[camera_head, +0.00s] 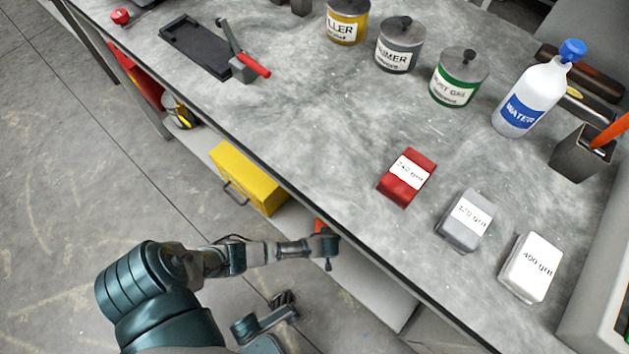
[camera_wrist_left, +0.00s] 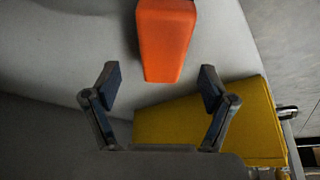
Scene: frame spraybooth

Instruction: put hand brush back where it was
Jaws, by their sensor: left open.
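My left gripper (camera_head: 326,246) is low beside the front edge of the workbench. In the left wrist view my left gripper (camera_wrist_left: 159,78) has its two fingers wide apart with nothing between their pads. An orange block-like piece (camera_wrist_left: 165,40) lies just ahead of the fingers, roughly centred. A bit of orange (camera_head: 319,225) also shows beside the gripper in the head view, partly hidden by the bench edge. It may be the hand brush's handle; no bristles show, so I cannot tell.
A yellow box (camera_head: 247,177) stands on the lower shelf (camera_head: 360,275), close to the gripper; it also shows in the wrist view (camera_wrist_left: 215,122). The bench top (camera_head: 300,120) carries red (camera_head: 407,178), grey (camera_head: 466,220) and white (camera_head: 531,267) grit blocks, cans and a water bottle (camera_head: 533,95).

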